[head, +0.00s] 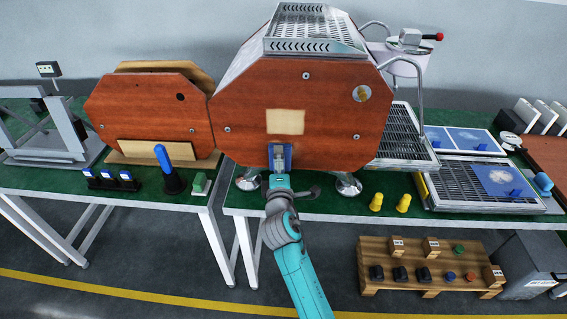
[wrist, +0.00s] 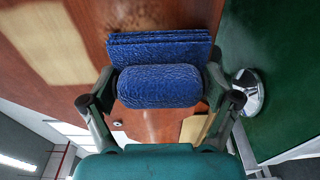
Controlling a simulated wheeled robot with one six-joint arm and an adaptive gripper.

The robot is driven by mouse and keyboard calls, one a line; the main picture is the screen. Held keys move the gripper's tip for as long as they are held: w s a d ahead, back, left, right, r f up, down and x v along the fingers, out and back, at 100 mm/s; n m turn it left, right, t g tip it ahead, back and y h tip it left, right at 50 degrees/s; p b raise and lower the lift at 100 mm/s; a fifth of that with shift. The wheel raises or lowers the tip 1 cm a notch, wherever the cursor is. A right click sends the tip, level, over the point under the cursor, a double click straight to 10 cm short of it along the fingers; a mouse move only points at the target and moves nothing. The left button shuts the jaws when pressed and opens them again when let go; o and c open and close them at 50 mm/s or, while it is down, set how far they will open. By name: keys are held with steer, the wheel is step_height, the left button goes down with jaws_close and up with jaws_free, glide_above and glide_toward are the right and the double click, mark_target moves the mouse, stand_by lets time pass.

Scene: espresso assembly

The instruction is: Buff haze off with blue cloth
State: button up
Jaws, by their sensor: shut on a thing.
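My gripper (wrist: 160,105) is shut on the blue cloth (wrist: 158,84), a ribbed, folded pad with a rounded roll between the fingers. In the head view the cloth (head: 288,158) is at the lower front of the large reddish wooden side panel (head: 240,125) of the espresso machine. A pale, hazy rectangular patch (head: 285,122) lies on that panel just above the cloth. The patch also shows at the upper left of the wrist view (wrist: 45,40), apart from the cloth. The cloth appears at or very near the panel; contact is unclear.
A smaller wooden panel (head: 150,110) stands left on a green-topped table. A blue-handled tool (head: 165,165) stands before it. Metal feet (head: 347,185) support the machine. Two yellow pieces (head: 403,203), drip grates and blue sheets (head: 503,180) lie right. A wooden pallet (head: 430,268) sits below.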

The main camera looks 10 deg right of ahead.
mark_target(289, 161)
steer(key=shift+d, duration=0.15)
steer(key=shift+s+d, duration=0.25)
steer(key=shift+d, duration=0.4)
steer(key=shift+s+d, duration=0.2)
steer(key=shift+d, duration=0.45)
steer(key=shift+s+d, duration=0.25)
steer(key=shift+d, duration=0.45)
steer(key=shift+s+d, duration=0.25)
steer(key=shift+d, duration=0.45)
steer(key=shift+w+r, duration=0.1)
steer(key=shift+r, duration=1.4)
steer(key=shift+r, duration=0.1)
steer(key=shift+a+r, duration=0.1)
steer(key=shift+r, duration=0.1)
